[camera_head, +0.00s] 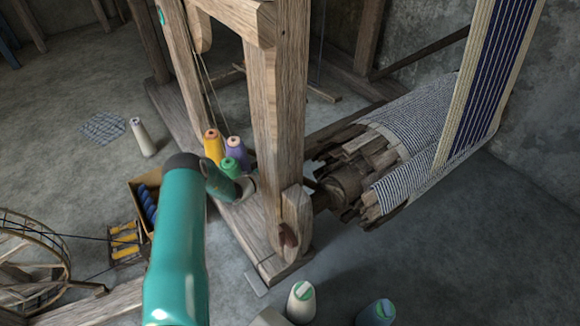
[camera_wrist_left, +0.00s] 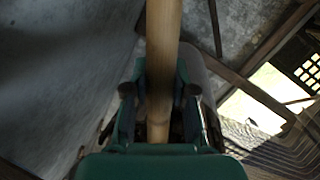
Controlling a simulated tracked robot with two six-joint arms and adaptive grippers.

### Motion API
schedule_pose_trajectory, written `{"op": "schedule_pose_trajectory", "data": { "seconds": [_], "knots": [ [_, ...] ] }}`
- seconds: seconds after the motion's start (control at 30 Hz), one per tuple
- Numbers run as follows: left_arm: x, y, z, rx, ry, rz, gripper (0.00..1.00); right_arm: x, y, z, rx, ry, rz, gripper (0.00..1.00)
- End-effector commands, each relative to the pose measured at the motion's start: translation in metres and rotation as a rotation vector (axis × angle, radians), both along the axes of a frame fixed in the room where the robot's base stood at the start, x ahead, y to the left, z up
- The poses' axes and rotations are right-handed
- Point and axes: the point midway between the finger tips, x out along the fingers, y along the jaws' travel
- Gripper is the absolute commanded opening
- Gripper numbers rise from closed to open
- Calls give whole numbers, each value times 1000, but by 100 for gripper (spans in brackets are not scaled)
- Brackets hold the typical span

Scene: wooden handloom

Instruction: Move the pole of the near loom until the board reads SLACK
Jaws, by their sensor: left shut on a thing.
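In the left wrist view a smooth, light wooden pole (camera_wrist_left: 163,38) runs from the top edge down between the two fingers of my left gripper (camera_wrist_left: 159,92). The gripper is shut on the pole, with one finger on each side. In the head view my teal arm rises from the bottom, but I cannot make out its fingers or the held pole there. The near loom's wooden frame (camera_head: 280,110) stands upright in the middle, with a cloth-wrapped beam (camera_head: 410,125) on its right. No board or reading shows. My right gripper is not in view.
Yellow (camera_head: 213,146), purple (camera_head: 236,150) and green spools stand by the loom's foot. Two more cones, one white (camera_head: 301,303) and one blue (camera_head: 377,313), are at the bottom. A spinning wheel (camera_head: 35,255) and a wooden box lie left.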

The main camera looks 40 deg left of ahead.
Motion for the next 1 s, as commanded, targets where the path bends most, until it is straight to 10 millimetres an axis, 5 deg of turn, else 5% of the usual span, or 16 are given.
{"op": "schedule_pose_trajectory", "data": {
  "seconds": [0.2,0.23,0.4,0.77,1.0],
  "knots": [
    [-4,-1,-9,-10,21,2,0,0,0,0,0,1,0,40],
    [-3,-2,-9,-10,22,1,27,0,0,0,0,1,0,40],
    [-1,-5,-9,-9,22,-4,52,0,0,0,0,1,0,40],
    [-1,-5,-6,-7,16,-7,52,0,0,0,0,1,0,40],
    [-30,1,2,-8,17,-7,52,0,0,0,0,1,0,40]
  ]
}}
